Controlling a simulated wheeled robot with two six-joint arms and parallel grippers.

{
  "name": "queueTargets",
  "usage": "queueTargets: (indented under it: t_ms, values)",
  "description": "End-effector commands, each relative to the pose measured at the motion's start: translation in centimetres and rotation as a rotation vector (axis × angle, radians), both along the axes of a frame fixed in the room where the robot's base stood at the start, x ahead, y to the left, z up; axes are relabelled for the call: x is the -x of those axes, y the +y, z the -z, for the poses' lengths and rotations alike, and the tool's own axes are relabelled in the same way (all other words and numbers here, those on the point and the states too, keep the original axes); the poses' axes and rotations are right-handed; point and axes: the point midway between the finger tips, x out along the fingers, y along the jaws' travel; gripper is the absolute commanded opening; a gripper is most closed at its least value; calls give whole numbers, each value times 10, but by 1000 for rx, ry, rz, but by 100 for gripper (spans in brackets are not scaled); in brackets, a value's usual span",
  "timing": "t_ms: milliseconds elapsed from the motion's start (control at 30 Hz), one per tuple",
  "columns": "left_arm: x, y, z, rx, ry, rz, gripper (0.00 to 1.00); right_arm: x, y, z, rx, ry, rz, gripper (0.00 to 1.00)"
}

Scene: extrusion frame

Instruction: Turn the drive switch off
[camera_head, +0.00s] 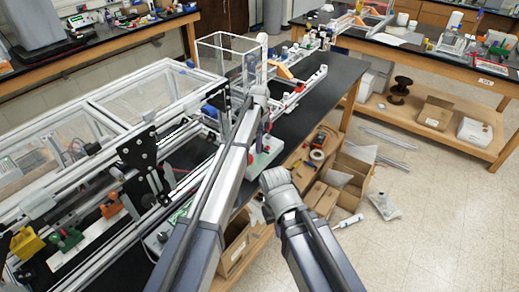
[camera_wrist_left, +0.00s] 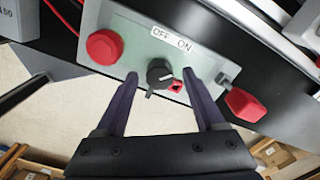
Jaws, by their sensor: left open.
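The drive switch (camera_wrist_left: 160,74) is a black rotary knob on a grey-green control box (camera_wrist_left: 141,49). Its label (camera_wrist_left: 172,38) reads OFF at left and ON at right. I cannot tell for sure which word the knob points to. A small red tag (camera_wrist_left: 175,86) sits beside the knob. My left gripper (camera_wrist_left: 160,80) is open, with one finger on each side of the knob; contact is not clear. In the head view, my left gripper (camera_head: 263,122) is over the box (camera_head: 266,157) at the bench edge. My right arm's fingers are hidden.
A red mushroom button (camera_wrist_left: 104,47) is left of the knob. A red block-like part (camera_wrist_left: 245,104) is at the right end. The extrusion frame (camera_head: 110,150) fills the bench at left. Cardboard boxes (camera_head: 343,180) stand below; the floor at right is mostly clear.

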Motion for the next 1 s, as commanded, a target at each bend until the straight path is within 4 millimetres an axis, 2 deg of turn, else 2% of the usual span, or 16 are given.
queueTargets:
  t_ms: [33,333,900,967,1000]
  values:
    - [0,0,5,0,0,0,71,0,0,5,0,0,0,0]
    - [0,0,4,0,0,0,71,0,0,4,0,0,1,0]
    - [0,0,4,0,0,0,7,0,0,4,0,0,0,0]
    - [0,0,4,0,0,0,0,0,0,4,0,0,0,0]
    - [0,0,4,0,0,0,0,0,0,4,0,0,0,0]
